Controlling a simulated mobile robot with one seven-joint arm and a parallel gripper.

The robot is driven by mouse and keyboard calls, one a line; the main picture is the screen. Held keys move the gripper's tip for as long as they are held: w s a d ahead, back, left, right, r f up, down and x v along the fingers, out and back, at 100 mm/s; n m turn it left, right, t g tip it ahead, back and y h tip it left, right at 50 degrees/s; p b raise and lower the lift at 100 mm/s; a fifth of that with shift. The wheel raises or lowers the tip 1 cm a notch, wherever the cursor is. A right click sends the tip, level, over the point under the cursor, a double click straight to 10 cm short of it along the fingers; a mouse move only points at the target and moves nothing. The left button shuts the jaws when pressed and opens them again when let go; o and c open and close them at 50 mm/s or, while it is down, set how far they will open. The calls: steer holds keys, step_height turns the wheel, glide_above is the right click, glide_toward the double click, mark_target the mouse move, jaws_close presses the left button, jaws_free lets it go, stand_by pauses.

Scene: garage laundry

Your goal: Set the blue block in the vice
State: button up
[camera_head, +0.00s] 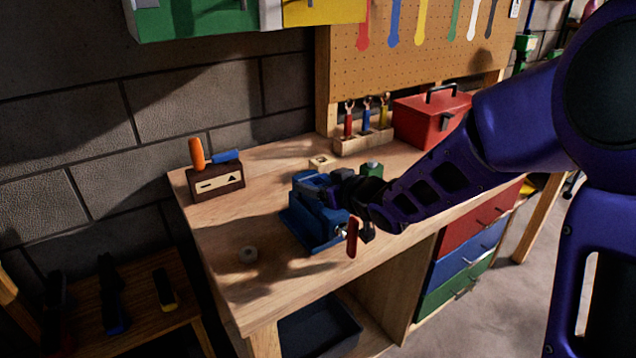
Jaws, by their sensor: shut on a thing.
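The blue vice (314,228) stands on the wooden workbench, with a red handle (352,237) at its front right. My dark gripper (322,187) comes in from the right and is low over the top of the vice. It is shut on a small dark blue piece, which looks like the blue block (309,181). My fingers and the shadow hide much of the block. I cannot tell whether it sits between the vice jaws or just above them.
A brown box (216,184) with an orange and a blue piece on top stands at the left. The bench's front left is mostly clear.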

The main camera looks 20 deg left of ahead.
steer(key=o, duration=1.4)
steer(key=shift+f, duration=0.3)
steer(key=shift+s, duration=0.1)
steer(key=shift+s+a+f, duration=0.15)
steer(key=p+v, duration=0.1)
steer(key=v, duration=0.5)
steer(key=p+v, duration=0.2)
steer(key=v, duration=0.3)
steer(key=w+r+p+v, duration=0.1)
steer(key=v, duration=0.5)
steer(key=shift+s+d, duration=0.25)
steer(key=shift+d, duration=0.15)
steer(key=shift+r, duration=0.1)
